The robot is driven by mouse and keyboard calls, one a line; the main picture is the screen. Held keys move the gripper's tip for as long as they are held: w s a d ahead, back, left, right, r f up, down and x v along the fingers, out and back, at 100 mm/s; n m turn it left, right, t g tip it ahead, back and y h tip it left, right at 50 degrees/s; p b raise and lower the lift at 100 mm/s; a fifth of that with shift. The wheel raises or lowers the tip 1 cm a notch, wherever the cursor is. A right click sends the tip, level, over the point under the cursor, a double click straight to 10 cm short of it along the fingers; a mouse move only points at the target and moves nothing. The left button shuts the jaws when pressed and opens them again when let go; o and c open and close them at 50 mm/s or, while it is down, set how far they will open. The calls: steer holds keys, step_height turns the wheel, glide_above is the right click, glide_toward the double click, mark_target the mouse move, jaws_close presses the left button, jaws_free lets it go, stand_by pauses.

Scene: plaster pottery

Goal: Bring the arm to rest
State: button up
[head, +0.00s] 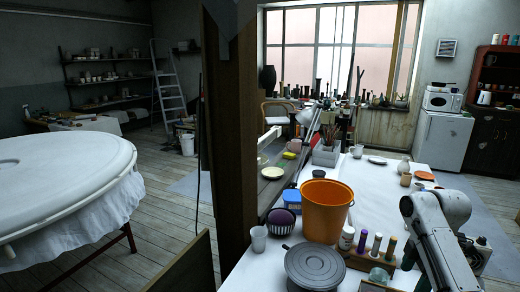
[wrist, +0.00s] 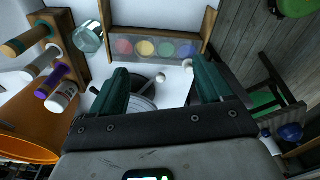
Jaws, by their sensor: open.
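My gripper (wrist: 160,88) shows in the wrist view with its two green-tipped fingers wide apart and nothing held between them. It hangs above the white worktable (wrist: 175,90). In the head view my white arm is bent over the right front part of the table (head: 258,268); the gripper itself cannot be made out there.
An orange bucket (head: 326,208), a grey lidded pot (head: 314,266), a tube rack (head: 368,262) and a glass jar (wrist: 88,37) crowd the table's near end. A paint box (wrist: 160,47) lies beyond the fingers. A wooden post (head: 229,130) stands left of the table.

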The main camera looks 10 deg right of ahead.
steer(key=s+a+f+m+y, duration=0.1)
steer(key=s+a+f+m, duration=0.2)
steer(key=s+a+f, duration=0.4)
steer(key=s+a+f+m, duration=0.35)
steer(key=a+f, duration=0.35)
steer(key=a, duration=0.3)
steer(key=s+a+f+m+h, duration=0.1)
steer(key=s+m, duration=0.7)
steer(key=s, duration=1.6)
steer(key=shift+s+a+f+t+h, duration=0.3)
steer(key=shift+s+a+t+h, duration=0.1)
steer(key=shift+a+h, duration=0.15)
steer(key=shift+w+m, duration=0.1)
steer(key=shift+m, duration=0.15)
steer(key=shift+c, duration=0.4)
